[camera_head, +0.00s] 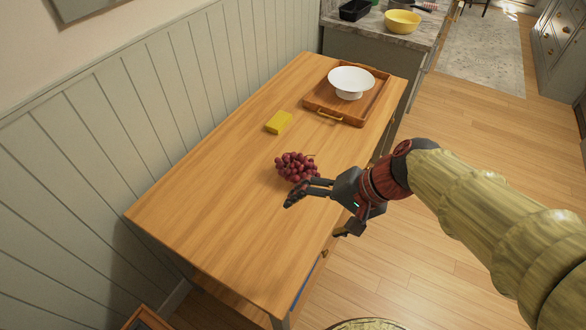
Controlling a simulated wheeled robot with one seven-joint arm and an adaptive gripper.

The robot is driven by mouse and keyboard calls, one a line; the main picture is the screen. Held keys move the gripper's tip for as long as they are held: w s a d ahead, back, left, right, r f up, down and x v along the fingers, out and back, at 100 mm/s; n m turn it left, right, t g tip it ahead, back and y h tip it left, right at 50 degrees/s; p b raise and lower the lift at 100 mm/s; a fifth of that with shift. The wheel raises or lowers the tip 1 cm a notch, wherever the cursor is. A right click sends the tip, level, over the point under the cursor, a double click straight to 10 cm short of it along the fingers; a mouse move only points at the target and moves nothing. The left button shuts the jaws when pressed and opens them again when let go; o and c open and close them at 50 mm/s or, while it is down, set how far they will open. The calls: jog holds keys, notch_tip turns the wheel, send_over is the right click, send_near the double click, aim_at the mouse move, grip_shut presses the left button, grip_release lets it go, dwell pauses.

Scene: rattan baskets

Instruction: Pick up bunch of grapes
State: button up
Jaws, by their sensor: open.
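A bunch of dark red grapes (294,165) lies on the wooden table (215,195), near its middle. My gripper (300,193) is open and empty, reaching in from the right with its fingers pointing left. In the picture the fingers lie just below the grapes, and the upper finger borders the lower edge of the bunch. I cannot tell whether they touch or how high the fingers are above the table.
A yellow block (279,122) lies behind the grapes. Further back, a wooden tray (322,104) with a brass handle holds a white footed bowl (351,80). A panelled wall (150,110) runs along the table's left side. The table's near left part is clear.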

jog(key=w+a+f+m+y, duration=0.2)
jog(key=w+a+m, duration=0.1)
jog(key=w, duration=0.1)
jog(key=m+t+y+p, duration=0.1)
jog(key=m+t+y, duration=0.25)
jog(key=m, duration=0.55)
send_over(308, 170)
jog(key=s+a, duration=0.3)
jog(key=s, duration=0.4)
notch_tip(308, 170, down, 6)
jog(key=w+d+f+m+t, duration=0.1)
jog(key=w+d+f+m+t+h, duration=0.1)
jog(key=w+f+m, duration=0.1)
jog(key=w+d+f+m+t+h, duration=0.1)
jog(key=w+d+f, duration=0.1)
jog(key=shift+w+d+m+t+p, duration=0.1)
jog(key=shift+w+m+t+p, duration=0.2)
jog(key=shift+m+t, duration=0.1)
jog(key=shift+w+f, duration=0.15)
jog(key=b+x, duration=0.2)
jog(key=x, duration=0.5)
jog(key=shift+f+b, duration=0.15)
jog(key=shift+b, duration=0.2)
jog(key=shift+c, duration=1)
jog(key=c, duration=1.5)
